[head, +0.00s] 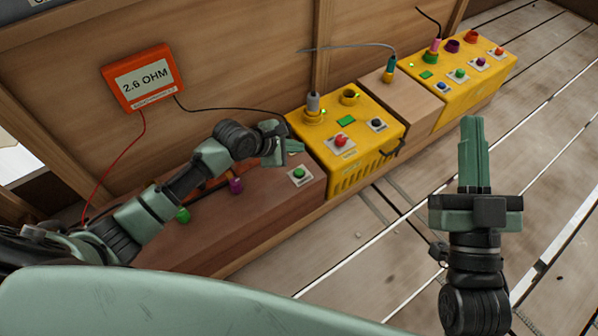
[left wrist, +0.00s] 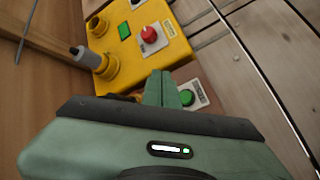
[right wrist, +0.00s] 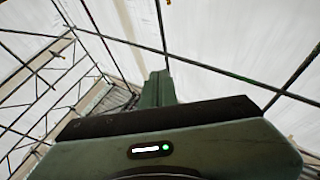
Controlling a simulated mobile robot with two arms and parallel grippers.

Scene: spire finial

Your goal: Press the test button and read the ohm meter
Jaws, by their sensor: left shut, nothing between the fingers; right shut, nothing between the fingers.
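An orange ohm meter (head: 143,79) on the wooden wall reads "2.6 OHM". A green button on a pale plate (head: 300,175) sits on the brown wooden block (head: 262,214) in front of the yellow box; it also shows in the left wrist view (left wrist: 187,97). My left gripper (head: 290,147) is shut and empty, above and just behind that button. In the left wrist view its fingertips (left wrist: 162,76) are beside the button; I cannot tell whether they touch anything. My right gripper (head: 472,122) is shut and empty, pointing up over the deck at the right.
A second yellow box (head: 461,84) with several buttons stands further back. Red and black leads run from the meter. The plank deck at the right is clear.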

